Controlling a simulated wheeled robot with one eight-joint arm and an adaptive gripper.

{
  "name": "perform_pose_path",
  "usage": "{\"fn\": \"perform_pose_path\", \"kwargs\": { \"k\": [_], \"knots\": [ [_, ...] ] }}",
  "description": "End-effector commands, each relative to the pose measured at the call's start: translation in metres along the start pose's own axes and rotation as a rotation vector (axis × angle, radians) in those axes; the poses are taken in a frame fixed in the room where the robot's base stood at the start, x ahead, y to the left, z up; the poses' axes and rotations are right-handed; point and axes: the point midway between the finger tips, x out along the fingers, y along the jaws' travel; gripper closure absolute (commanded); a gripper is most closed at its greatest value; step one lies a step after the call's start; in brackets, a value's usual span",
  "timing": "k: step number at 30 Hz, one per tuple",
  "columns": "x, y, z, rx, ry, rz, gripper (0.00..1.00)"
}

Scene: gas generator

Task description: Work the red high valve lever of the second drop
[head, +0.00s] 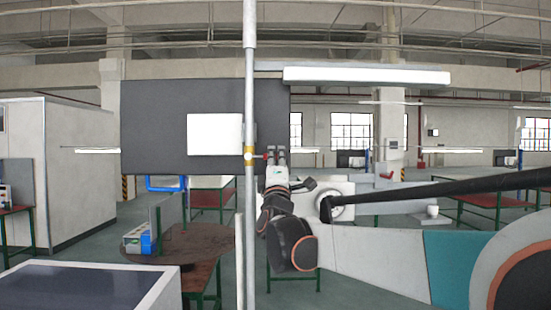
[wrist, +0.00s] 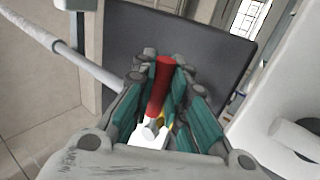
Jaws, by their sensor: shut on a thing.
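The red valve lever (wrist: 160,85) stands between the two fingers of my gripper (wrist: 163,68) in the wrist view. The fingers are closed in on it from both sides. In the head view, my gripper (head: 276,153) is at the right side of the grey vertical drop pipe (head: 250,90). A brass-coloured valve body (head: 249,156) sits on that pipe at gripper height. Only a little red shows between the valve and the fingers there; the fingers hide most of the lever. A bit of yellow shows low between the fingers in the wrist view.
A dark board (head: 155,110) with a white panel (head: 214,135) stands behind the pipe. A shorter pale pipe (head: 240,260) rises to the lower left of the drop. A round brown table (head: 190,243) and a grey-topped cabinet (head: 85,285) are at the lower left.

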Motion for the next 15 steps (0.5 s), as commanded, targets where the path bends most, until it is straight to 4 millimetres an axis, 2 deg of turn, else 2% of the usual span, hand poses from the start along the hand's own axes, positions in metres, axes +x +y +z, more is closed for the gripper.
{"fn": "perform_pose_path", "kwargs": {
  "k": [6,7,9,15],
  "knots": [
    [-0.0012,-0.0017,0.0002,0.003,0.000,-0.003,1.00],
    [-0.0012,-0.0018,0.0002,0.003,0.000,-0.003,0.82],
    [-0.0011,-0.0017,0.0002,0.003,0.000,-0.003,0.66],
    [-0.0007,-0.0011,0.0001,0.002,0.000,-0.002,0.66]
  ]
}}
